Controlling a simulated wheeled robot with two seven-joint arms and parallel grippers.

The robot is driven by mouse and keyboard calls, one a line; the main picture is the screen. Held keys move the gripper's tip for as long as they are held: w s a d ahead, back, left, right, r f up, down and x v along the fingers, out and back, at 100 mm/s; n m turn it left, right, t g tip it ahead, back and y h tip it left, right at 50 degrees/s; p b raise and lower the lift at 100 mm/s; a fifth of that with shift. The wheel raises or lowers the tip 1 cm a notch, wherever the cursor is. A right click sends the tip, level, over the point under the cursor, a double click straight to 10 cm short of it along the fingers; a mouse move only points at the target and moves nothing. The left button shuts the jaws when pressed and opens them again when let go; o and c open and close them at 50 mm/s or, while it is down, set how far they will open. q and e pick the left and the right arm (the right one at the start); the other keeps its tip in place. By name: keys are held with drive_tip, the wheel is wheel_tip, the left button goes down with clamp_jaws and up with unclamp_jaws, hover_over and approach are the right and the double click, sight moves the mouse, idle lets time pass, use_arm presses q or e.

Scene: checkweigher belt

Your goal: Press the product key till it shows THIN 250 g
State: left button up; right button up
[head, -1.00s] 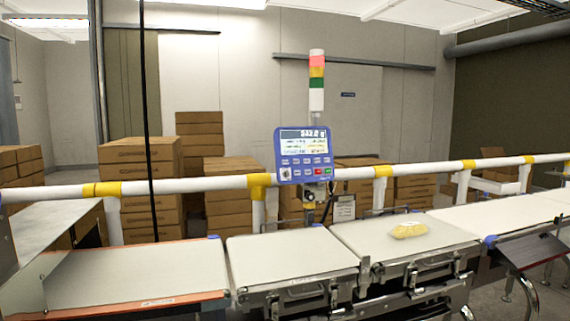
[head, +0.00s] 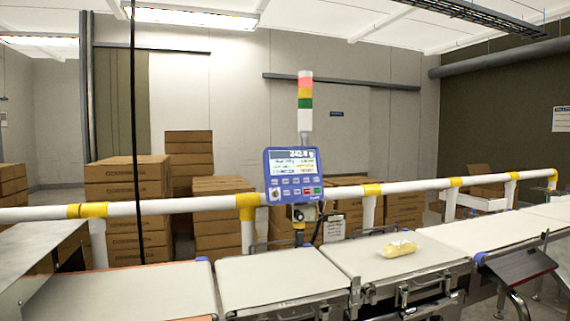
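The blue control panel (head: 292,176) stands on a post behind the belt, at the middle of the head view. Its lit display (head: 293,162) shows a large weight reading at the top and smaller lines below, too small to read surely. Rows of keys (head: 292,186) sit under the display, with one green and one red key among them; the product key's label cannot be read. Neither of my grippers is in view.
A white rail (head: 190,205) with yellow joints runs across behind the belts, at the panel's lower edge. Pale belt sections (head: 265,280) fill the front. Stacked cardboard boxes (head: 128,190) stand behind the rail. A signal light (head: 305,100) rises above the panel.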

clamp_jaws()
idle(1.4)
